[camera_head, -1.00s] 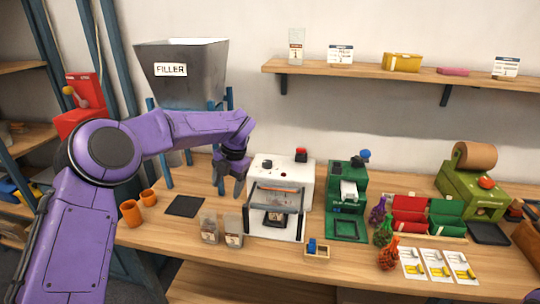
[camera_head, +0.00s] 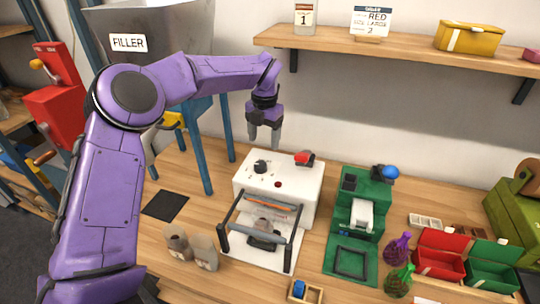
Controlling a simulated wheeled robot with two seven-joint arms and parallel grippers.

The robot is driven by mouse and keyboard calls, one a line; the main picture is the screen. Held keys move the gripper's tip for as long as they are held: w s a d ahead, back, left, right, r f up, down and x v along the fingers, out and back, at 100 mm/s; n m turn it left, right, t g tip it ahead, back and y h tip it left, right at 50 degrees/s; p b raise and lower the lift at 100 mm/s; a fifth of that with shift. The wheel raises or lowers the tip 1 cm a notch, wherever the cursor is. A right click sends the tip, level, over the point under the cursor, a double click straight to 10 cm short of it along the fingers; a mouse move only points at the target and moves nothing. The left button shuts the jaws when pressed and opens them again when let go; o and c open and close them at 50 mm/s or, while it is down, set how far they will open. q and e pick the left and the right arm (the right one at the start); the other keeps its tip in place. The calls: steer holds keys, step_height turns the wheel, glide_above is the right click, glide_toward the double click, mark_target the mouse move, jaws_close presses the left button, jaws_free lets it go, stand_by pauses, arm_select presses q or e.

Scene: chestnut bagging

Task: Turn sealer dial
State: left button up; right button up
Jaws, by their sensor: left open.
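The sealer (camera_head: 306,185) is a white box on the bench, with a black dial (camera_head: 261,166) on the left of its top and a red part at the top's back right. My right gripper is out of view.
A green machine (camera_head: 359,214) stands right of the sealer. Two small bags (camera_head: 203,251) stand front left, near a black mat (camera_head: 166,205). The filler (camera_head: 205,35) rises behind my left arm. Red and green bins (camera_head: 490,275) are at right. A shelf (camera_head: 400,55) hangs above.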

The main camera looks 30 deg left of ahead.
arm_select(q)
steer(key=p, duration=0.1)
glide_above(261, 163)
steer(key=s, duration=0.2)
step_height(261, 163, down, 4)
steer(key=shift+d+f, duration=0.1)
steer(key=shift+f, duration=0.05)
steer(key=f, duration=0.1)
steer(key=w+f, duration=0.1)
steer(key=f, duration=0.1)
steer(key=w+f+p, duration=0.1)
steer(key=shift+f, duration=0.35)
steer(key=shift+s+r, duration=0.25)
steer(key=shift+s, duration=0.2)
steer(key=c, duration=1.1)
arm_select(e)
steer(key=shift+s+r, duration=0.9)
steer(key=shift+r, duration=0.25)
